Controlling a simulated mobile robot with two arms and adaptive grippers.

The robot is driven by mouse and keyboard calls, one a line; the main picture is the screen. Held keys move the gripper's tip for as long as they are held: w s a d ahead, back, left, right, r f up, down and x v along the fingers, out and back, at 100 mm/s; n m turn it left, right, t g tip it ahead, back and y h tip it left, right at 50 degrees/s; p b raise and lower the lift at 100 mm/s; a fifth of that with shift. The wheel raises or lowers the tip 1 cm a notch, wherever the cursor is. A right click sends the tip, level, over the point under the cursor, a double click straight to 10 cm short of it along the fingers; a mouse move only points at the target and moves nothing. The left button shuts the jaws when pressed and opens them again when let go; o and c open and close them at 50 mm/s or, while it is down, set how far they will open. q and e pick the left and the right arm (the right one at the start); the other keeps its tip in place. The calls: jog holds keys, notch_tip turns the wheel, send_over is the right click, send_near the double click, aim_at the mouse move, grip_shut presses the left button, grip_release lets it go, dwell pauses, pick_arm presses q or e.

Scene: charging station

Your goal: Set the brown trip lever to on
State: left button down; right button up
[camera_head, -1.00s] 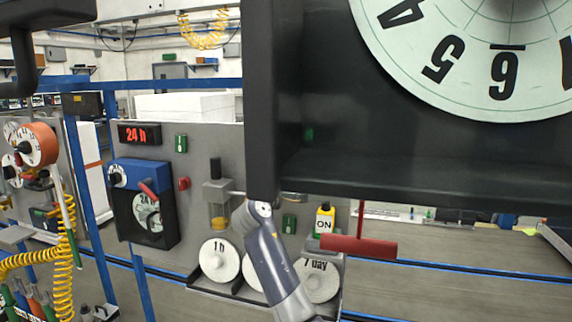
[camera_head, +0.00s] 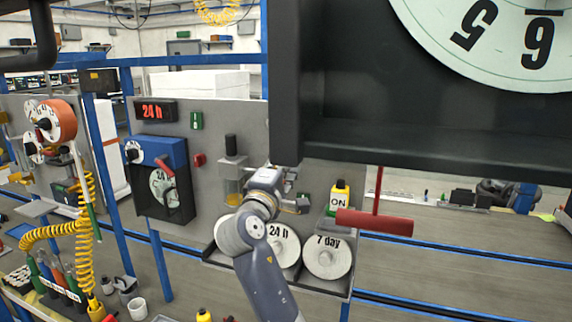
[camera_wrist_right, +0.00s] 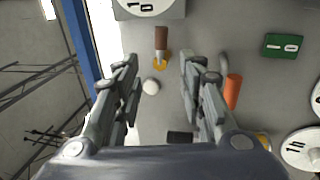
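The brown trip lever (camera_wrist_right: 161,40) shows in the right wrist view, its brown handle standing up from a yellow-orange base on the grey panel. My right gripper (camera_wrist_right: 159,66) is open and empty. In that view its fingertips lie to either side of the lever's base and below the handle, apart from it; the distance in depth is hard to tell. In the head view my right gripper (camera_head: 299,203) is in front of the grey panel, and I cannot make out the brown lever there. My left gripper is not in view.
An orange handle (camera_wrist_right: 233,91) and a green switch (camera_wrist_right: 284,46) are right of the fingers. In the head view, a large black dial housing (camera_head: 430,150) fills the upper right. A red T-handle (camera_head: 374,221) hangs below it. White discs (camera_head: 328,257) sit on a low shelf.

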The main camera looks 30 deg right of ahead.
jog(key=shift+s+a+f, duration=0.1)
jog(key=shift+s+a, duration=0.05)
jog(key=c, duration=0.4)
jog(key=f+n+h+b, duration=0.1)
jog(key=f+n+b, duration=0.1)
jog(key=b, duration=0.2)
jog(key=d+f+n+h+b, duration=0.1)
jog(key=f+n+b, duration=0.1)
jog(key=n+b, duration=0.1)
jog(key=shift+d+f+n+b, duration=0.2)
jog(key=shift+n+b, duration=0.1)
jog(key=shift+b, duration=0.3)
grip_shut()
jog(key=w+d+r+n+t+h+b, duration=0.1)
jog(key=w+d+n+b, duration=0.4)
jog(key=n, duration=0.5)
jog(key=shift+w+d+r+t+h, duration=0.45)
jog(key=shift+d+h, duration=0.35)
jog(key=shift+d, duration=0.3)
